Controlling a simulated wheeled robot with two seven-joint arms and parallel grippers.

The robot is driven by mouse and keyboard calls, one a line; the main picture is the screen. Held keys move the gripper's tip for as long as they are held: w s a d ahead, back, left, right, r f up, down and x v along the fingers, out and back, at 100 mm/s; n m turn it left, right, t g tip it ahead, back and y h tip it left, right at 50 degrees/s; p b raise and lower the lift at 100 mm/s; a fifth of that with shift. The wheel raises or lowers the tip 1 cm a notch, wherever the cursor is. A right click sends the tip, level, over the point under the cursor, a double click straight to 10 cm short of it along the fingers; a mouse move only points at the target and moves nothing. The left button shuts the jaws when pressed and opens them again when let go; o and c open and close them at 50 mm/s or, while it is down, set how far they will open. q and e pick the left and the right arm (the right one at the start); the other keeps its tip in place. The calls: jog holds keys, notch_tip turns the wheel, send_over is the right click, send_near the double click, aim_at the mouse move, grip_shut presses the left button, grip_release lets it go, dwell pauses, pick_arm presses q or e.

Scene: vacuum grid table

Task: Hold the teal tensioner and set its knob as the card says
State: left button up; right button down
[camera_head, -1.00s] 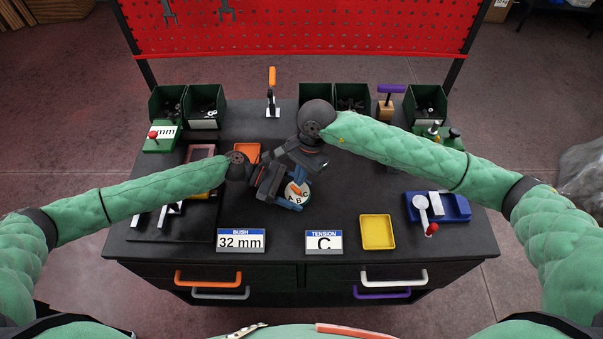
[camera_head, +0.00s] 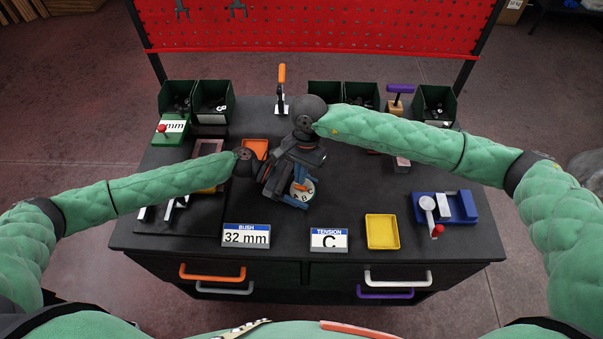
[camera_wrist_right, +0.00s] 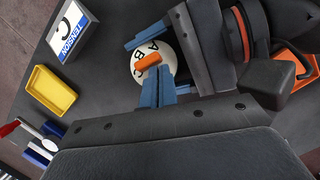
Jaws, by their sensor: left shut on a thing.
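The tensioner shows mainly as a round white dial (camera_wrist_right: 165,76) with black letters A, B and C and an orange knob (camera_wrist_right: 147,62) across it. The dial also shows in the head view (camera_head: 303,190), under my two grippers. Most of the tensioner's body is hidden. My left gripper (camera_wrist_right: 146,36) is shut on it, its blue fingers beside the dial. My right gripper (camera_wrist_right: 158,74) has its blue fingers close together at the knob; whether they clasp it I cannot tell. The knob's left end lies near the C. The tension card (camera_head: 328,240) reads C.
The bush card (camera_head: 246,236) reads 32 mm. A yellow tray (camera_head: 382,232) and a blue fixture with a red-tipped lever (camera_head: 462,207) stand on the right. Green bins (camera_head: 213,98) line the back. An orange tray (camera_head: 255,148) lies behind my left gripper.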

pick_arm(q)
jog(key=shift+w+r, duration=0.1)
jog(key=shift+w, duration=0.1)
pick_arm(e)
jog(key=shift+s+d+f, duration=0.15)
jog(key=shift+s+f, duration=0.1)
jog(key=shift+s, duration=0.1)
pick_arm(q)
jog(key=shift+c, duration=0.2)
pick_arm(e)
jog(key=shift+s+d, duration=0.25)
jog(key=shift+d, duration=0.25)
pick_arm(q)
jog(key=shift+c, duration=1.8)
pick_arm(e)
jog(key=shift+w+d+r, duration=0.1)
jog(key=shift+w+r, duration=0.05)
jog(key=shift+r, duration=0.1)
pick_arm(q)
jog(key=shift+s, duration=0.1)
jog(key=c, duration=0.5)
pick_arm(e)
jog(key=v, duration=0.7)
jog(key=shift+r, duration=0.35)
jog(key=shift+w, duration=0.1)
pick_arm(q)
jog(key=o, duration=0.8)
